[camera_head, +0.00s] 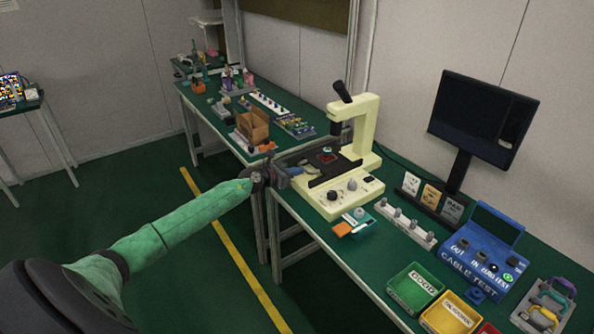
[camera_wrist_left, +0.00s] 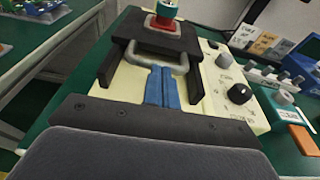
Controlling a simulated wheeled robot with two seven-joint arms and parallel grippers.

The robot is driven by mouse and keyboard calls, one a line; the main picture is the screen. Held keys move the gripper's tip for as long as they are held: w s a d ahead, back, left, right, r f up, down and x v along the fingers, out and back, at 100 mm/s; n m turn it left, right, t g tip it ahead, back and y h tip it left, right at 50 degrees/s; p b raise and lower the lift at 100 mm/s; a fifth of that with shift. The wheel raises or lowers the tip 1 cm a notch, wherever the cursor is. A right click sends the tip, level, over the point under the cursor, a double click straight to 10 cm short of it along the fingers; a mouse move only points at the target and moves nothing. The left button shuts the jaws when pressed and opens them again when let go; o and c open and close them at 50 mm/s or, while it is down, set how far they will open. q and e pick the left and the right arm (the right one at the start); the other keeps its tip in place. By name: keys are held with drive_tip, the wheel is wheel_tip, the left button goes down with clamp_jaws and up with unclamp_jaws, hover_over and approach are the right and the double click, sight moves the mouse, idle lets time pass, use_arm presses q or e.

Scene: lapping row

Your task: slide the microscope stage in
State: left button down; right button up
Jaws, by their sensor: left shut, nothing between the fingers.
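The cream microscope (camera_head: 367,125) stands upright on the green bench, with a black eyepiece tube on top. Its stage (camera_head: 323,158) is a black plate with a red inset and a small round sample; it also shows in the left wrist view (camera_wrist_left: 184,45). The stage lies between two dark rails and has a grey loop handle (camera_wrist_left: 184,62) on its near side. My left gripper (camera_head: 291,171) is at the microscope's front left. Its blue fingers (camera_wrist_left: 160,73) are together and empty, with the tips at the handle's near bar; I cannot tell whether they touch. My right gripper is out of view.
Control knobs (camera_head: 342,191) sit on the microscope's base. An orange and teal box (camera_head: 353,223), a grey rack (camera_head: 405,226), a blue cable tester (camera_head: 478,250) and a green bin (camera_head: 415,288) stand to the right. A monitor (camera_head: 480,120) stands behind. A cardboard box (camera_head: 252,125) is on the farther bench.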

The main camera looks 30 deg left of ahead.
sight(313, 165)
use_arm(q)
drive_tip(key=shift+w, duration=0.15)
drive_tip(key=shift+r+x, duration=0.2)
drive_tip(key=shift+x, duration=0.7)
drive_tip(key=shift+r+x, duration=0.15)
drive_tip(key=shift+x, duration=0.75)
drive_tip(key=shift+w+d+r, duration=0.1)
drive_tip(key=shift+r, duration=0.15)
